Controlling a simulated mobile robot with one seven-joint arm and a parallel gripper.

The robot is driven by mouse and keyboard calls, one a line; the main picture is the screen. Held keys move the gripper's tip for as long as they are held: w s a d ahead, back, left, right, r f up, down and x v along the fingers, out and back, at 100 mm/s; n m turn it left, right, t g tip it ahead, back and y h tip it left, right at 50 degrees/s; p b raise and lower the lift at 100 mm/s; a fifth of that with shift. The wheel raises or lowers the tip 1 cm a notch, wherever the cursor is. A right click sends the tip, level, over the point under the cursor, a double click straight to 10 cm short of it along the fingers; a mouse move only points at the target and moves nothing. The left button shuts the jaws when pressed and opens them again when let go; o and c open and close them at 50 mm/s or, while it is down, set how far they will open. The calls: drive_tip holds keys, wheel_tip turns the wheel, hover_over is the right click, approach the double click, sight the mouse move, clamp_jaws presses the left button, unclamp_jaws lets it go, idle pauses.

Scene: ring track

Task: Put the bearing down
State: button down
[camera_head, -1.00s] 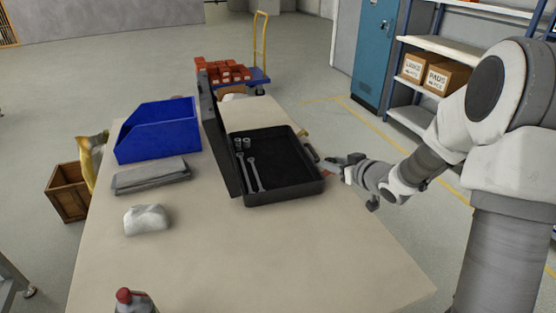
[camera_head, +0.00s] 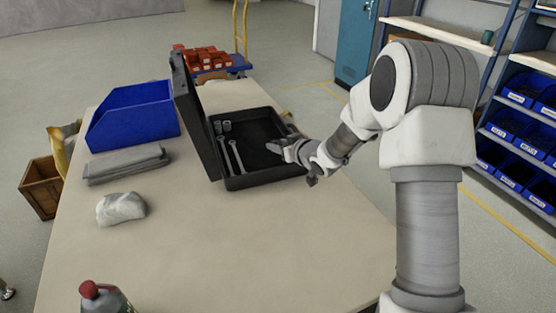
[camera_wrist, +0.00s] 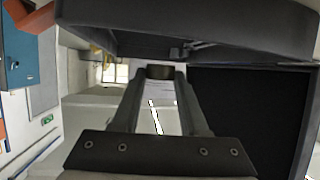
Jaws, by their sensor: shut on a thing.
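My gripper (camera_head: 275,147) reaches from the right over the right part of the open black toolbox (camera_head: 262,182). In the wrist view, my gripper (camera_wrist: 160,78) is shut on a small dark piece, the bearing (camera_wrist: 160,71), between its fingertips. The bearing cannot be made out in the head view. The toolbox's dark inside also shows beside the fingers in the wrist view. Two wrenches (camera_head: 231,155) and two small sockets (camera_head: 222,127) lie along the toolbox's left side. The toolbox lid (camera_head: 194,117) stands open at the left.
A blue bin (camera_head: 133,120), a folded grey cloth (camera_head: 124,164) and a crumpled white rag (camera_head: 120,208) lie on the left of the table (camera_head: 250,250). A red-capped bottle (camera_head: 103,298) stands at the front left. The table's front middle is clear.

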drive_tip(key=shift+a+f+b, duration=0.15)
drive_tip(key=shift+f+b, duration=0.5)
drive_tip(key=shift+f, duration=1.4)
drive_tip(key=shift+f+b, duration=0.6)
drive_tip(key=shift+f, duration=0.05)
drive_tip(key=shift+c, duration=2.2)
unclamp_jaws()
drive_tip(key=shift+f, duration=0.15)
drive_tip(key=shift+s+f, duration=0.1)
drive_tip(key=shift+s, duration=0.05)
drive_tip(key=shift+r+p, duration=0.4)
drive_tip(key=shift+p, duration=0.05)
drive_tip(key=r+p+v, duration=0.1)
drive_tip(key=p+v, duration=0.1)
drive_tip(key=v, duration=1)
